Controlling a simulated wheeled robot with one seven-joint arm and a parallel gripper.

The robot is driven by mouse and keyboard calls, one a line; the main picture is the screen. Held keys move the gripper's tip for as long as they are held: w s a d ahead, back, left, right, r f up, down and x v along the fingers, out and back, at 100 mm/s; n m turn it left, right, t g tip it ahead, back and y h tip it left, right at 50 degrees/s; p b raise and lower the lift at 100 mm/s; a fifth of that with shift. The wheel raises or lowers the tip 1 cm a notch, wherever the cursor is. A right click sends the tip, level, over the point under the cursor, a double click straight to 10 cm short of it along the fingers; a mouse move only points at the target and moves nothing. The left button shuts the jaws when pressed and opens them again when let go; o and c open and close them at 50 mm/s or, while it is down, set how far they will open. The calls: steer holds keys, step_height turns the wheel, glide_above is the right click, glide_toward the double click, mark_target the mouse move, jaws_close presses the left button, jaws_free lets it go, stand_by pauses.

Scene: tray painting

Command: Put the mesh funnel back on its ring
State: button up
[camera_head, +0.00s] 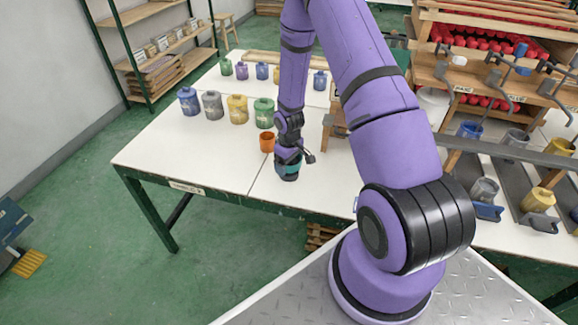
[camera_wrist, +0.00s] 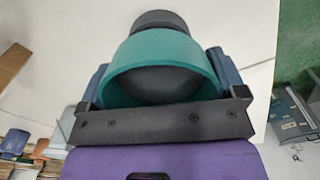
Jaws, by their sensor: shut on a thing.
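My gripper (camera_head: 289,160) is over the front part of the white table in the head view. In the wrist view its two blue fingers (camera_wrist: 160,76) are shut on a teal, round-walled thing with a dark grey inside, which I take to be the mesh funnel (camera_wrist: 168,47). A dark grey round end sticks out beyond the teal wall. In the head view the funnel (camera_head: 292,168) shows as a small teal and dark shape below the gripper. Whether it touches the table, I cannot tell. I cannot make out the funnel's ring in either view.
An orange cup (camera_head: 267,142) stands just left of my gripper. Several coloured pots, including a green one (camera_head: 264,112) and a yellow one (camera_head: 237,108), stand behind. A wooden rack (camera_head: 440,75) is at the right. The white table's (camera_head: 170,150) front left is clear.

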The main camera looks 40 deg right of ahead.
steer(key=shift+f, duration=0.8)
steer(key=shift+f, duration=0.15)
steer(key=o, duration=0.7)
